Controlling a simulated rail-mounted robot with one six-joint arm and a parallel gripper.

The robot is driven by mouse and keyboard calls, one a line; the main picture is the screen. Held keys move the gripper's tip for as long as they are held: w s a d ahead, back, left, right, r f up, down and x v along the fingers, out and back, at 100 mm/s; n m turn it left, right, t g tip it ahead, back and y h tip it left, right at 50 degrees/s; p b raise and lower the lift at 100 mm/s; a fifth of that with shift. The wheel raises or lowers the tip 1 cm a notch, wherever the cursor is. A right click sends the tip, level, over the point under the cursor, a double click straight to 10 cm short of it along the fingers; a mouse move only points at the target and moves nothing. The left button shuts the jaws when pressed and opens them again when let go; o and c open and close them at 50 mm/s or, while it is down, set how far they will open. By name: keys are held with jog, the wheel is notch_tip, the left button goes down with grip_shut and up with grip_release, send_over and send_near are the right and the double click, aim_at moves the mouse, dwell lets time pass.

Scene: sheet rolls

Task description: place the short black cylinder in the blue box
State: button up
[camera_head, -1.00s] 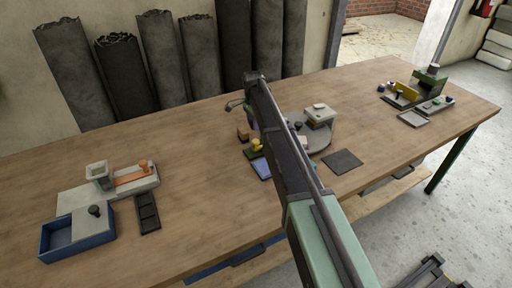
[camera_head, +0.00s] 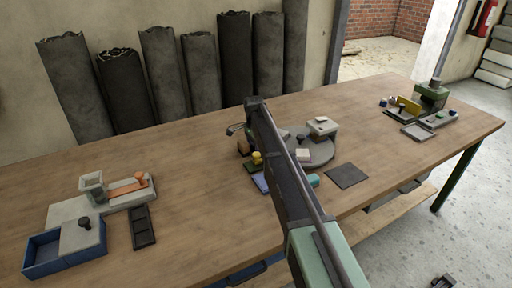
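The blue box (camera_head: 40,265) is at the front left of the table. A grey lid covers its right part, and its left part is open. A black knob-like piece (camera_head: 84,223) stands on the lid. A small dark round piece (camera_head: 300,138) stands on the grey round plate at the middle of the table. I cannot tell which of these is the short black cylinder. My arm crosses the middle of the view. My gripper (camera_head: 236,129) appears small beside the arm's far end, mostly hidden, and whether it holds anything cannot be made out.
A grey fixture (camera_head: 65,210) with a grey cup and an orange part stands behind the box, with a black tray (camera_head: 143,228) beside it. A dark square mat (camera_head: 346,176) and a green machine (camera_head: 432,97) are to the right. Bare table lies between the stations.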

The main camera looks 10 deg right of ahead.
jog(key=shift+r, duration=0.15)
notch_tip(320, 180, up, 12)
jog(key=w+p, duration=0.1)
jog(key=p, duration=1.2)
jog(key=s+d+n+t, duration=0.1)
jog(key=s+n, duration=1.3)
jog(key=s, duration=2.5)
jog(key=shift+d+b, duration=0.35)
jog(key=shift+d, duration=0.2)
jog(key=shift+w, duration=0.15)
jog(key=c, duration=0.4)
jog(key=shift+o, duration=0.2)
